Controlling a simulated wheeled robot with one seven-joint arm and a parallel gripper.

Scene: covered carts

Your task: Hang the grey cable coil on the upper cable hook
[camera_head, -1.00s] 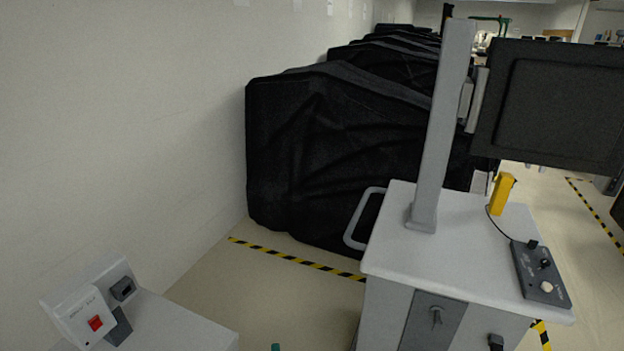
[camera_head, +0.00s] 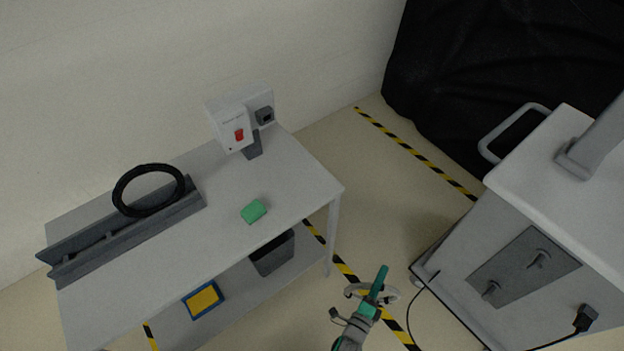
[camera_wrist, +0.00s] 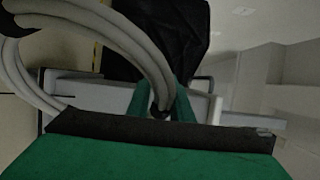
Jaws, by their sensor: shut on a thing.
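The grey cable coil (camera_head: 391,294) is held by my gripper (camera_head: 378,284) at the bottom centre of the head view, above the floor between the table and the cart. My gripper has green fingers and is shut on the coil. In the wrist view the coil's pale grey loops (camera_wrist: 120,35) curve from the left into the fingers (camera_wrist: 162,103). The upper cable hook (camera_head: 538,259) is on a dark grey panel (camera_head: 515,278) on the cart's side, with a lower hook (camera_head: 490,289) below and left. Both hooks look empty. The coil is apart from them, to their left.
A table (camera_head: 310,185) on the left bears a black coil (camera_head: 119,190) on a grey rail, a green block (camera_head: 253,211) and a box with a red switch (camera_head: 231,128). The white cart (camera_head: 550,180) has a side handle (camera_head: 492,139) and a hanging black cable (camera_head: 412,305).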

